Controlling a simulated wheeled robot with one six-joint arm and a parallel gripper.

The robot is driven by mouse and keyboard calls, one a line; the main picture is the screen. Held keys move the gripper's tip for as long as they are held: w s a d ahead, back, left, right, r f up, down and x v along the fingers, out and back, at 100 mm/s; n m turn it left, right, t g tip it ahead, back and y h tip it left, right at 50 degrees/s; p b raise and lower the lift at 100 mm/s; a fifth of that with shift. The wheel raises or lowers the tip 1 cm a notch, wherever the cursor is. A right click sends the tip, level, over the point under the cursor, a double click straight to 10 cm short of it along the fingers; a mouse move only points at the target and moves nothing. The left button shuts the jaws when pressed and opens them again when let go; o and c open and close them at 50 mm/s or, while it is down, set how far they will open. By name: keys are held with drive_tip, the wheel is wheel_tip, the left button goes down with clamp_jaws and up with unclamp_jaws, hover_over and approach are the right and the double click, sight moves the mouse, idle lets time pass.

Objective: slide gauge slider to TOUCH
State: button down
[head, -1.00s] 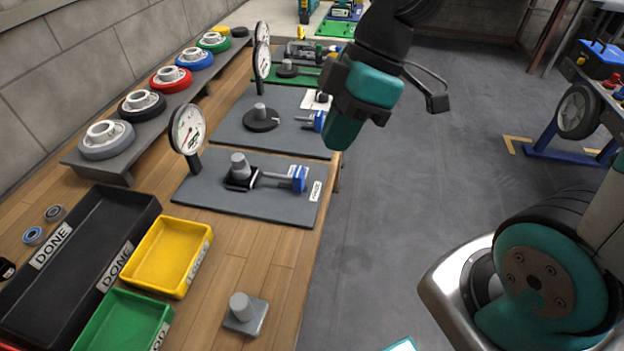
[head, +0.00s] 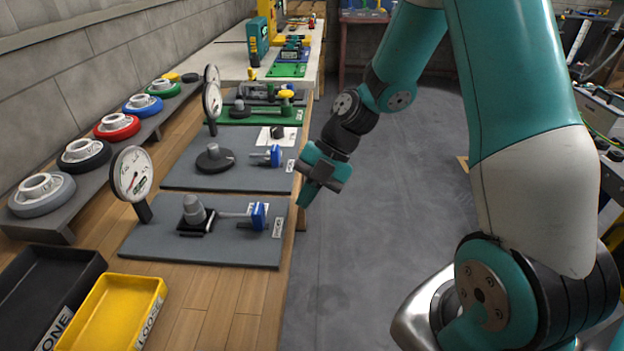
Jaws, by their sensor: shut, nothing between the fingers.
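The nearest gauge station is a grey plate (head: 165,240) with a round dial gauge (head: 132,174). A grey cylinder (head: 194,209) stands on a black base there, and a rod runs from it to a blue slider block (head: 259,216) near a small white label (head: 278,227). I cannot read this label. A second grey plate (head: 182,170) behind it has its own dial (head: 212,101), a black disc with a post (head: 214,158) and a blue slider block (head: 275,155). My gripper (head: 305,196) is shut and empty, pointing down just right of the bench edge, apart from both sliders.
A shelf with several coloured wheels (head: 117,127) runs along the left wall. A black tray (head: 45,290) and a yellow tray (head: 122,315) are at the front left. A green plate (head: 262,116) lies farther back. The floor (head: 370,230) right of the bench is clear.

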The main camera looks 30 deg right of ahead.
sight(263, 232)
drive_tip(key=x, duration=0.4)
drive_tip(key=shift+w+a+r+p, duration=0.1)
drive_tip(key=shift+w+a+p, duration=0.3)
drive_tip(key=shift+w+a, duration=0.75)
drive_tip(key=shift+a, duration=0.5)
